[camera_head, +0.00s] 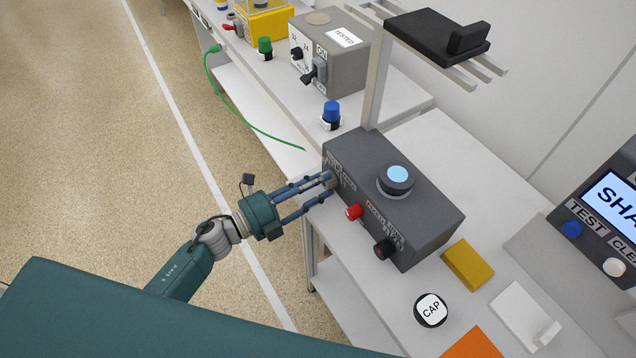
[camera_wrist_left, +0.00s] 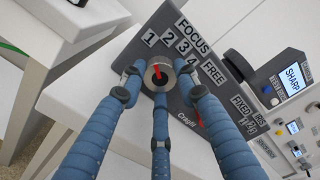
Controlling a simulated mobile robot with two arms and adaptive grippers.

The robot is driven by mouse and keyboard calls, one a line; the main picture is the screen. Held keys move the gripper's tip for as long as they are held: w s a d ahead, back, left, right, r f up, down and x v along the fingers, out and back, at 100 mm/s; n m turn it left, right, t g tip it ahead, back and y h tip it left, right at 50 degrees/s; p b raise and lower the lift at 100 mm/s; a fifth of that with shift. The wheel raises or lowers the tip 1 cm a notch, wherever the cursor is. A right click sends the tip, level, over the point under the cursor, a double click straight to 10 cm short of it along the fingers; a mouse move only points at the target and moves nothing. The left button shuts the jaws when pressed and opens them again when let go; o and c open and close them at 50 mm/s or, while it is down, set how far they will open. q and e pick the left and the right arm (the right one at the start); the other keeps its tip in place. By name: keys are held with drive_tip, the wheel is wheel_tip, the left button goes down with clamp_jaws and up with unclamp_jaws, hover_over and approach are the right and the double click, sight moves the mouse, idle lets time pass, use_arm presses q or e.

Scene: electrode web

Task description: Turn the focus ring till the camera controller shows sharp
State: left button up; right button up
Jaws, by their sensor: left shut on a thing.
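The dark grey camera box (camera_head: 432,212) stands on the white bench. Its front shows in the left wrist view, with the FOCUS label (camera_wrist_left: 193,35) and the numbers 1 to 4. The focus ring (camera_wrist_left: 151,82) is a round metallic knob with a red pointer, below the numbers. My left gripper (camera_head: 328,186) is shut on the ring, its blue fingers around it. In the left wrist view the controller screen (camera_wrist_left: 293,78) reads SHARP. In the head view the controller (camera_head: 590,229) is cut off at the right edge and its screen shows "SHA". My right gripper is not in view.
A red knob (camera_head: 354,212) and a black knob (camera_head: 384,248) stick out beside my left fingers. A yellow block (camera_head: 467,264), the round CAP piece (camera_head: 431,309) and an orange piece (camera_head: 472,346) lie on the bench. A blue-topped knob (camera_head: 332,114) stands behind.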

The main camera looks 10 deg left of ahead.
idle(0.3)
use_arm(q)
drive_tip(key=o, duration=0.9)
drive_tip(key=v, duration=1.2)
